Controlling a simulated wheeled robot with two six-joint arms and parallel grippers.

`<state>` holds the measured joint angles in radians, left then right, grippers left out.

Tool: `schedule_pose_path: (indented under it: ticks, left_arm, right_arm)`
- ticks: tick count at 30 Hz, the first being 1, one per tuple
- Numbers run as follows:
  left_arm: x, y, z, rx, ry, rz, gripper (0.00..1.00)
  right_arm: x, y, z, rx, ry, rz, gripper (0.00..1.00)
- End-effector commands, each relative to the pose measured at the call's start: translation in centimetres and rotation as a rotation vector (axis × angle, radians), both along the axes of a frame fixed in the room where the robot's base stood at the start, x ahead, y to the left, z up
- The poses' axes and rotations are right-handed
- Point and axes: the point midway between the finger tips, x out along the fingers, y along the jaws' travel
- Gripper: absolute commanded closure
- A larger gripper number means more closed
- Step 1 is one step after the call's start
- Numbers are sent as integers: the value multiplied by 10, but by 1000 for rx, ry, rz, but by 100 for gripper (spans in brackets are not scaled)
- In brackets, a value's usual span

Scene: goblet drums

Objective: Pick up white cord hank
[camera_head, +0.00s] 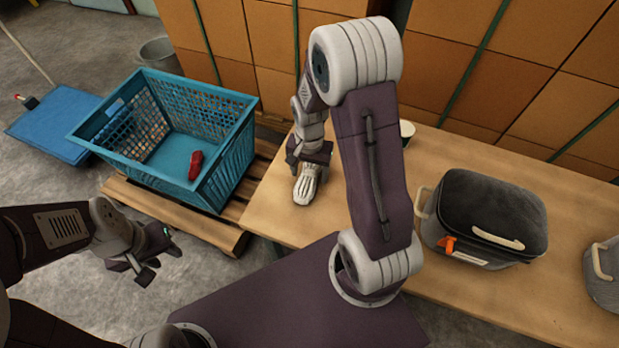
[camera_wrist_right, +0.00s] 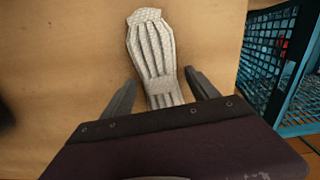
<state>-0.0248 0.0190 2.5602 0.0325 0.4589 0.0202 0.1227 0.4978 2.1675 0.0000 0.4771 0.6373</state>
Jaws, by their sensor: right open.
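The white cord hank (camera_head: 308,184) lies on the wooden table (camera_head: 268,212), near its left end. My right gripper (camera_head: 309,160) is just above it in the head view. In the right wrist view the hank (camera_wrist_right: 152,52) lies lengthwise between the two open fingers (camera_wrist_right: 160,92), with bare table showing on both sides of it. Its near end is hidden behind the gripper body. I cannot tell whether a finger touches it. My left gripper (camera_head: 150,262) hangs over the floor at the left, away from the hank; its finger opening is too small to judge.
A blue crate (camera_head: 233,150) with a red object (camera_head: 196,165) in it stands on a pallet (camera_head: 195,225) left of the table. It also shows in the right wrist view (camera_wrist_right: 258,60). A dark-topped case (camera_head: 487,215) stands on the table at the right. Stacked boxes (camera_head: 480,40) line the back.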

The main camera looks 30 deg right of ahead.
Motion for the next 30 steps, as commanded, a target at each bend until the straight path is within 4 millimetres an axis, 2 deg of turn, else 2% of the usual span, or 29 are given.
schedule_pose_path:
  ticks: [6, 12, 13, 14, 23, 30]
  left_arm:
    - [0, 0, 0, 0, 0, 0, 64]
    - [0, 0, 0, 0, 0, 0, 64]
    - [0, 0, 0, 0, 0, 0, 64]
    - [0, 0, 0, 0, 0, 0, 64]
    - [0, 0, 4, 0, 0, 0, 64]
    - [0, 0, 24, 0, 0, 0, 64]
  right_arm:
    - [0, 0, -1, 0, -1, 0, 31]
    - [0, 0, -1, -1, -1, 1, 87]
    - [0, 0, -1, -1, -1, 1, 95]
    - [0, 0, -1, 0, -1, 1, 99]
    - [1, 0, 6, 0, -1, 1, 99]
    - [1, 0, 45, -1, -4, 1, 99]
